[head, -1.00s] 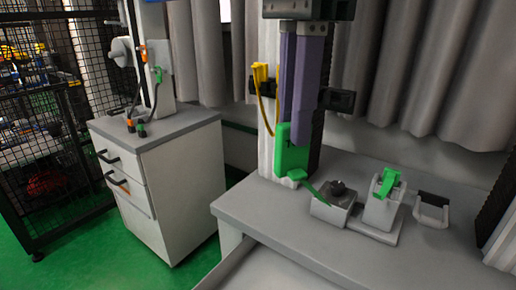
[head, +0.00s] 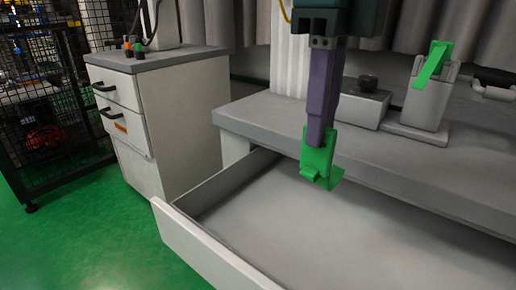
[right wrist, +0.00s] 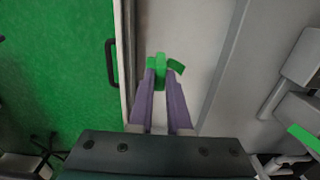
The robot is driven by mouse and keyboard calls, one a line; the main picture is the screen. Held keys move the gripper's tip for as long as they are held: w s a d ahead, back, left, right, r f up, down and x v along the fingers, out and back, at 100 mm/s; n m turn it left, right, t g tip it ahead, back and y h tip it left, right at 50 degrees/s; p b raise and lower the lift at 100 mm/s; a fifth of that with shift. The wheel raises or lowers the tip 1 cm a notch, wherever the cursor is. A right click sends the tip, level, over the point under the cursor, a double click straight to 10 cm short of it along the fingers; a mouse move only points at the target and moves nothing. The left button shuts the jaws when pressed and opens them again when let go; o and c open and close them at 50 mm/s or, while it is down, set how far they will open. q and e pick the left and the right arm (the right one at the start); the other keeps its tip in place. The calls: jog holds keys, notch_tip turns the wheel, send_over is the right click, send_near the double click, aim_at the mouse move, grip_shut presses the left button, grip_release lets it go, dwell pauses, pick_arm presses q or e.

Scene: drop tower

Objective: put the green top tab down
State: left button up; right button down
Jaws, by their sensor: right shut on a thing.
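The green top tab (head: 316,162) hangs at the tips of my right gripper (head: 319,138), whose purple fingers are shut on it. The tab is bent, with a flap to one side. In the head view it appears in front of the bench edge and over the open drawer (head: 270,220); its exact height above the drawer floor is hard to tell. In the right wrist view the tab (right wrist: 159,70) sits between the fingertips (right wrist: 161,84), with the pale drawer floor behind it. My left gripper is not in view.
Another green piece (head: 434,62) sits on a grey stand (head: 427,100) on the bench (head: 265,118). Beside it is a grey box (head: 357,106) with a black knob (head: 367,83). A white cabinet (head: 180,120) stands to the left. The visible drawer floor is empty.

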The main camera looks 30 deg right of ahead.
aim_at(315, 172)
notch_tip(315, 172, down, 19)
jog(key=b, duration=0.7)
jog(key=shift+f, duration=0.15)
jog(key=shift+f+b, duration=0.2)
jog(key=shift+b, duration=0.15)
jog(key=c, duration=0.9)
grip_release()
jog(key=shift+r, duration=0.1)
jog(key=shift+o, duration=0.2)
notch_tip(315, 172, up, 12)
jog(key=p, duration=0.6)
jog(key=shift+r, duration=0.2)
